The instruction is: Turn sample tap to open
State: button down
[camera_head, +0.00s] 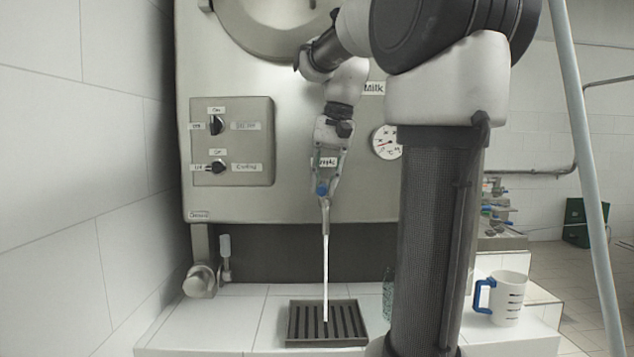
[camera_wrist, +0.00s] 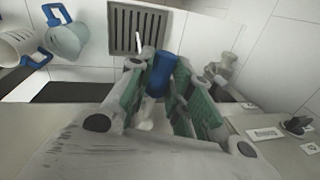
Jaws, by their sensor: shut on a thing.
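The sample tap has a blue handle (camera_head: 321,188), seen below the tank label on the front of the steel milk tank. My gripper (camera_head: 326,178) reaches it from above and covers most of the tap body. In the wrist view the blue tap handle (camera_wrist: 161,74) sits between the green-padded fingers of my gripper (camera_wrist: 158,80), which are shut on it. A thin white stream (camera_head: 326,270) runs from the tap straight down to the dark drain grate (camera_head: 292,328). It also shows in the wrist view (camera_wrist: 139,41).
A white jug (camera_head: 508,298) with a blue handle stands right on the tiled ledge. The wrist view also shows a clear jug (camera_wrist: 68,42) beside the white jug (camera_wrist: 14,48). A control panel with two knobs (camera_head: 232,142) is left of the tap; a dial gauge (camera_head: 386,142) is right.

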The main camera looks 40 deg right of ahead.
jog(key=shift+s+d+n, duration=0.25)
jog(key=shift+d+n, duration=0.2)
jog(key=shift+n, duration=0.25)
jog(key=c, duration=1.3)
grip_release()
notch_tip(320, 180, up, 12)
jog(key=s+d, duration=0.1)
jog(key=d, duration=0.1)
jog(key=shift+s, duration=0.2)
